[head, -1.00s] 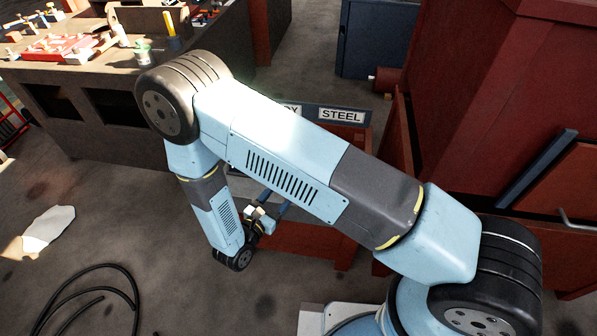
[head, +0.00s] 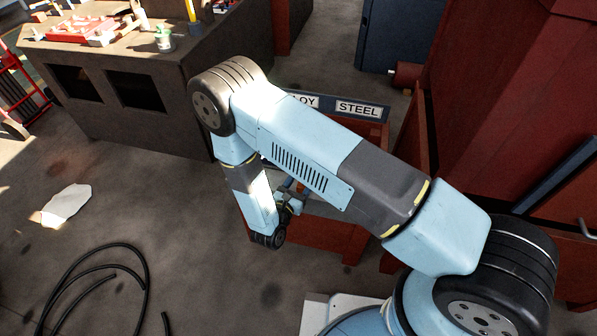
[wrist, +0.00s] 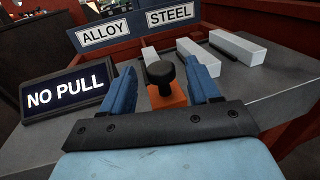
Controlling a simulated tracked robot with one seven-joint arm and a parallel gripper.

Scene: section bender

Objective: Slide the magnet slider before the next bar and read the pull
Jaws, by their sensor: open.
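The magnet slider, an orange block with a black knob (wrist: 162,78), stands between the blue fingers of my gripper (wrist: 163,88) in the wrist view. The fingers are open, one on each side of it; I cannot tell whether either touches. Several pale bars lie behind: one partly hidden behind the knob (wrist: 149,54), one at centre right (wrist: 206,64) and one farther right (wrist: 238,47). A display (wrist: 66,88) at left reads NO PULL. In the head view my gripper (head: 291,195) is small and partly hidden by my arm at the red stand.
A sign plate behind the bars reads ALLOY (wrist: 104,33) and STEEL (wrist: 171,14). In the head view a large red machine (head: 480,100) stands at right and a cluttered workbench (head: 120,60) at upper left. A black hose (head: 75,265) lies on the floor at left.

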